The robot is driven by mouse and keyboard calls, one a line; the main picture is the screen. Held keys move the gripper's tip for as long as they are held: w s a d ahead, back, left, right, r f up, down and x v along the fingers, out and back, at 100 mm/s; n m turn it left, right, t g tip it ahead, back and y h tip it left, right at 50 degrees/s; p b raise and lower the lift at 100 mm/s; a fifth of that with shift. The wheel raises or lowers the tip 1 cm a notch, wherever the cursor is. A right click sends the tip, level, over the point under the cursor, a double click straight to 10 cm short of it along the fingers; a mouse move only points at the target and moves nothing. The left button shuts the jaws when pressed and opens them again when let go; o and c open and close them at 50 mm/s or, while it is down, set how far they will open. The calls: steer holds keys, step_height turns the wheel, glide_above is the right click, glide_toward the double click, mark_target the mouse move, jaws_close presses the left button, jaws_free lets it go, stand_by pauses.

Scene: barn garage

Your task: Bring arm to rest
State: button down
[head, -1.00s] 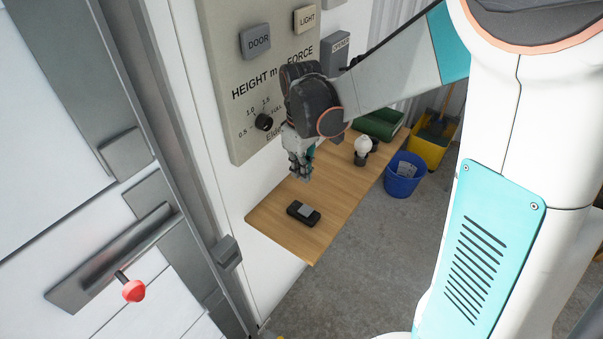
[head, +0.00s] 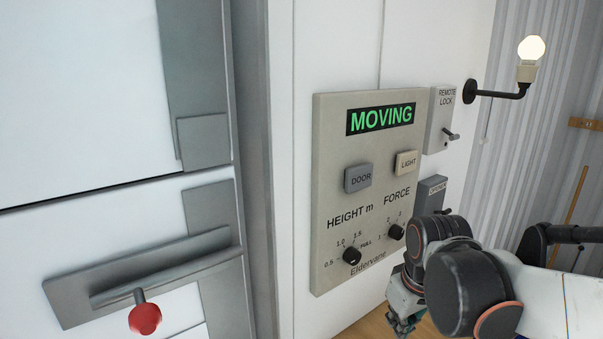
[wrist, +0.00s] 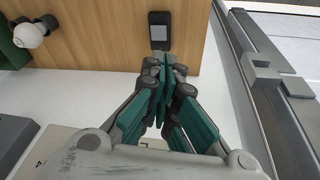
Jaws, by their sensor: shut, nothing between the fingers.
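My gripper (head: 400,328) is in front of the lower right of the grey wall panel (head: 330,190), above the wooden shelf (head: 378,326). In the wrist view my gripper (wrist: 165,68) has its teal fingers shut together with nothing between them. Past the fingertips, a black handset (wrist: 160,30) with a grey face lies on the shelf (wrist: 100,40), apart from them as far as I can tell. My dark wrist joint hides part of the panel's surroundings in the head view.
The panel's green display (head: 380,117) reads MOVING. Left is the door with a handle (head: 165,272) and red knob (head: 145,319). A lit bulb (head: 531,47) and remote lock (head: 439,118) are on the wall.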

steer(key=s+m+t+b, duration=0.3)
steer(key=s+m+t, duration=0.1)
steer(key=s, duration=0.6)
steer(key=shift+d+f, duration=0.25)
steer(key=shift+d, duration=0.15)
steer(key=shift+a, duration=0.1)
stand_by(1.6)
